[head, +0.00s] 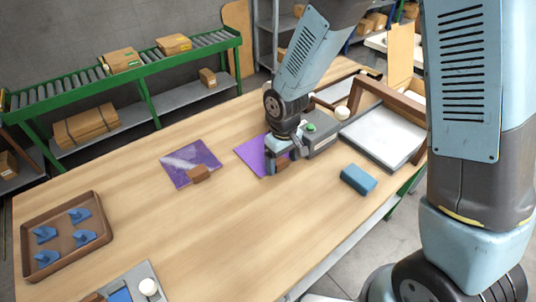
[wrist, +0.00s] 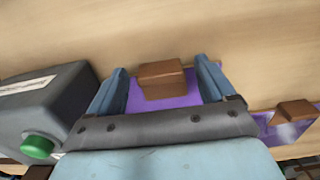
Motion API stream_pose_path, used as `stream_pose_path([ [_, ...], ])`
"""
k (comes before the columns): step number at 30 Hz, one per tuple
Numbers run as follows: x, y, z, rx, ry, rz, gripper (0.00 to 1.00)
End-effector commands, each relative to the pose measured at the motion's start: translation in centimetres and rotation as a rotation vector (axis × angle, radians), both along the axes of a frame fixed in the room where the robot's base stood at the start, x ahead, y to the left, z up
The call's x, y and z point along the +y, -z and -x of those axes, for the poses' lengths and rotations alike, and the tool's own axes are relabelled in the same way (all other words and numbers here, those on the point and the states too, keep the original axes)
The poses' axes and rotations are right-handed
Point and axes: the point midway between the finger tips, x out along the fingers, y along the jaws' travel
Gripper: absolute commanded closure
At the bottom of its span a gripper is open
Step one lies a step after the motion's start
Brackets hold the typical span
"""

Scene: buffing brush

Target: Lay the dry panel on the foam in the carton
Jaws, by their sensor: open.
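A plain purple panel (head: 250,153) with a brown block on it lies on the table below my gripper (head: 283,157). In the wrist view, my gripper (wrist: 160,68) is open, and the brown block (wrist: 162,80) shows between its two blue fingers. I cannot tell whether the fingers touch it. A second purple panel (head: 182,160) with pale streaks and its own brown block (head: 198,174) lies to the left. A white slab (head: 385,132) with a dark rim lies at right; I cannot tell whether it is the foam.
A grey box with a green button (wrist: 38,146) stands close beside my gripper. A blue block (head: 358,179) lies at the right table edge. A brown tray (head: 30,229) with several blue pieces is at far left. The table between tray and panels is clear.

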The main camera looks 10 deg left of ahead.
Motion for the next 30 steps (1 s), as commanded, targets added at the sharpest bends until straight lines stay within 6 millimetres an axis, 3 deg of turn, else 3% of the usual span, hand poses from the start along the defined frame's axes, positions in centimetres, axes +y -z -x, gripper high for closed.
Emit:
stream_pose_path([
  [7, 0.00, 0.08, -0.01, -0.001, 0.000, -0.001, 0.18],
  [27, -0.03, 0.06, -0.05, -0.001, 0.001, -0.001, 0.82],
  [30, -0.04, 0.06, -0.06, -0.001, 0.001, -0.001, 0.84],
])
